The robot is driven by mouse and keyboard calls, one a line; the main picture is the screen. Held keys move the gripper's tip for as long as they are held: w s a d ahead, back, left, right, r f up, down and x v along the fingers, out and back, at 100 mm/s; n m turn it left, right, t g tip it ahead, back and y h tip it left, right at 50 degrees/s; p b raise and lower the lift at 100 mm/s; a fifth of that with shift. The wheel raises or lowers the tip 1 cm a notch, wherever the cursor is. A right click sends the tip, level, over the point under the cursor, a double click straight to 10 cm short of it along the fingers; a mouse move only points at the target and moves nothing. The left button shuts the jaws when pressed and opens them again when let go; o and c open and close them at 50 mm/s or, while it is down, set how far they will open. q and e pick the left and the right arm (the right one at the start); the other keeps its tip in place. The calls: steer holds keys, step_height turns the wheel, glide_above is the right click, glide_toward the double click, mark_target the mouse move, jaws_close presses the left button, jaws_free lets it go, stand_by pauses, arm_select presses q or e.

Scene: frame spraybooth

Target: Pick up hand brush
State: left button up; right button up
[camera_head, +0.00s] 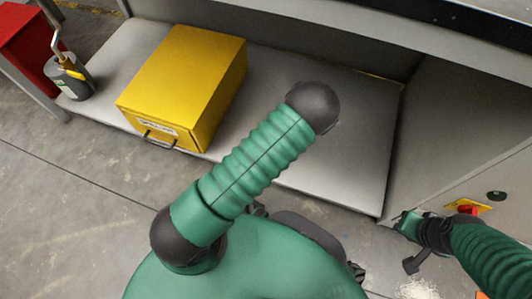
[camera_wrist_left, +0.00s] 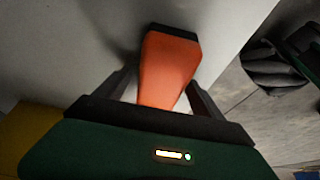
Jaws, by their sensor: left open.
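In the left wrist view, an orange object with a dark end (camera_wrist_left: 168,66), which looks like the hand brush, lies against a grey surface. My left gripper (camera_wrist_left: 160,82) is open, with one finger on each side of the orange part. I cannot tell whether the fingers touch it. In the head view my left arm covers the middle of the grey shelf, and I see neither the brush nor the left gripper there. My right gripper (camera_head: 408,224) shows small at the lower right, by the shelf's corner. Its fingers are too unclear to read.
A yellow box (camera_head: 195,75) with a front handle stands on the low grey shelf (camera_head: 345,175). A grey can (camera_head: 72,80) with a yellow-handled tool stands at its left end. A grey side panel (camera_head: 450,140) bounds the shelf on the right. Floor at left is clear.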

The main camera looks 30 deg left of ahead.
arm_select(q)
steer(key=c, duration=1.5)
steer(key=shift+r, duration=0.1)
steer(key=shift+c, duration=0.2)
